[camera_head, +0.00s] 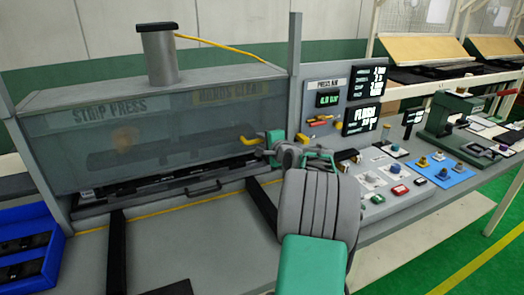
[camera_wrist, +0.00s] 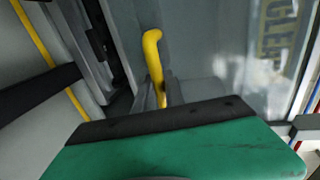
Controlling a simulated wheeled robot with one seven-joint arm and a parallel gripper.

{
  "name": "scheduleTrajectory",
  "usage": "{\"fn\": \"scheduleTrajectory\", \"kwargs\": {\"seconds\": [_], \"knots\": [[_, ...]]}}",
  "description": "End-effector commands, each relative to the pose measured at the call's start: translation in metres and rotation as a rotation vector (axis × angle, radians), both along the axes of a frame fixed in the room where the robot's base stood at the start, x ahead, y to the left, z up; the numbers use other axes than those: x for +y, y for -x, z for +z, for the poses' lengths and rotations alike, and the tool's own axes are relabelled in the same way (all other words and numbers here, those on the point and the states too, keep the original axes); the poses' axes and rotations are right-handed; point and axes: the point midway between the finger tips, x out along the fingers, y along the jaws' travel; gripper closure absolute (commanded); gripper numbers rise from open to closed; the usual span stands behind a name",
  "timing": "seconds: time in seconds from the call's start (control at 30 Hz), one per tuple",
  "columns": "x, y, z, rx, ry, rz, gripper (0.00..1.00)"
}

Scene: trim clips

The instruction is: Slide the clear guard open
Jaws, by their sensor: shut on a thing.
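The clear guard (camera_head: 185,135) is a see-through panel across the front of the strip press at left, lettered "STRIP PRESS" and "HANDS CLEAR". It hangs down in front of the press interior, with dark tooling blurred behind it. A yellow handle (camera_head: 248,140) sticks out at the guard's right side, and the wrist view shows its bent bar (camera_wrist: 153,50) against the panel. My gripper (camera_head: 264,147) is at this handle, shut on it. In the wrist view a green, black-edged finger (camera_wrist: 180,140) hides the handle's lower end and the exact contact.
A grey post (camera_head: 294,75) stands just right of the guard. The control panel (camera_head: 385,205) with displays and buttons lies to the right. A blue bin (camera_head: 55,262) with dark parts sits at lower left. A small tray handle (camera_head: 205,188) and dark rails lie below the guard.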

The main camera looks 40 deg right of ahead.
Motion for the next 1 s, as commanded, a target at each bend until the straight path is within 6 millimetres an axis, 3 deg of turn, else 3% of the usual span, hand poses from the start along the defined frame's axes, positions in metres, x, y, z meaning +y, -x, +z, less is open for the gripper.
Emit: {"fn": "scheduleTrajectory", "kwargs": {"seconds": [0.03, 0.1, 0.4, 0.9, 0.93, 1.0], "knots": [[0.0, -0.001, 0.025, -0.007, 0.007, 0.001, 1.0], [0.0, -0.001, 0.043, -0.007, 0.006, 0.001, 1.0], [0.0, -0.001, 0.097, -0.006, 0.006, 0.001, 1.0], [0.0, -0.001, 0.106, -0.003, 0.003, 0.001, 1.0], [0.0, -0.001, 0.106, -0.003, 0.003, 0.001, 0.85], [0.0, 0.0, 0.106, -0.003, 0.003, 0.0, 0.79]]}}
